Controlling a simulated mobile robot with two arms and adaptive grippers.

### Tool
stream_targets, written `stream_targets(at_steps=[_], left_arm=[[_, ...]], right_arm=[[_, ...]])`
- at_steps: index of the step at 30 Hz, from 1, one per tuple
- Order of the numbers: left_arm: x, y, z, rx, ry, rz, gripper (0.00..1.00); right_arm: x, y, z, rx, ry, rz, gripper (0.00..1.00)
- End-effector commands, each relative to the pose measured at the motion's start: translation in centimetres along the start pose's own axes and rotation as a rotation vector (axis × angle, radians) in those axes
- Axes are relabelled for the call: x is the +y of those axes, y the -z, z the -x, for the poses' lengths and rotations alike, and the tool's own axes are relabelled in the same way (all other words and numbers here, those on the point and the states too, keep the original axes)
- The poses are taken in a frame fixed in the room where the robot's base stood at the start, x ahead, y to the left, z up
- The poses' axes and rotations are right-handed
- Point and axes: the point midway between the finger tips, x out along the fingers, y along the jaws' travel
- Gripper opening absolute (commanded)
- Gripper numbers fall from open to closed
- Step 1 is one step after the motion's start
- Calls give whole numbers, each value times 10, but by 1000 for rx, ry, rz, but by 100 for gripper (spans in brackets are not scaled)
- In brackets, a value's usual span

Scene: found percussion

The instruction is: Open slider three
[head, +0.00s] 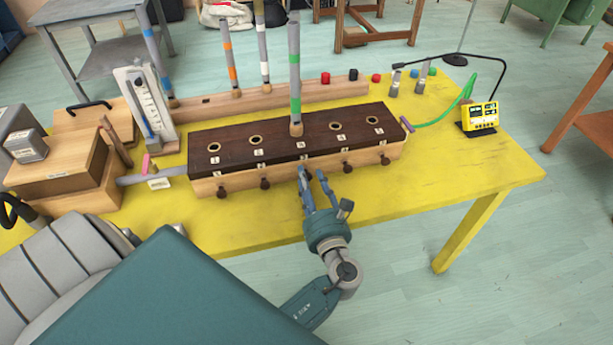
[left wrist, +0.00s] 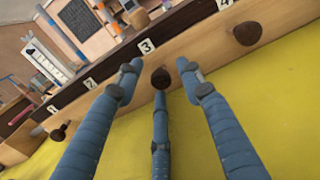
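A long wooden chest (head: 300,155) with a dark top and pale front stands on the yellow table. Its front has a row of round dark knobs under number labels. In the left wrist view, slider three's knob (left wrist: 161,78) sits below the label "3" (left wrist: 146,46). My left gripper (head: 312,173) is at the chest's front, its fingers apart around that knob; it also shows in the left wrist view (left wrist: 158,72). I cannot tell whether any finger touches the knob. In the head view the gripper hides this knob. My right gripper is not in view.
A grey pipe with green bands (head: 294,75) stands upright in the chest's middle hole. Neighbouring knobs two (left wrist: 58,132) and four (left wrist: 247,33) flank the gripper.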

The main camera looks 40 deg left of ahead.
Motion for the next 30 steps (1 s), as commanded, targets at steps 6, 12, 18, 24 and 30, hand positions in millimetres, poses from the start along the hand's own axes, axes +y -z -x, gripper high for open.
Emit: stream_targets(at_steps=[6, 12, 18, 24, 30], left_arm=[[0, 0, 0, 0, 0, 0, 28], [0, 0, 0, 0, 1, 0, 0], [-1, -1, 4, 0, 1, -1, 0], [-1, -2, 28, 0, 3, 0, 0], [-1, -2, 29, -4, 2, 1, 0]], right_arm=[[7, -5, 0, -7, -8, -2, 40], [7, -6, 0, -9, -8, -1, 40], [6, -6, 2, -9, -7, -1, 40], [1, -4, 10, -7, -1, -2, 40], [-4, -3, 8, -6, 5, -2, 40]])
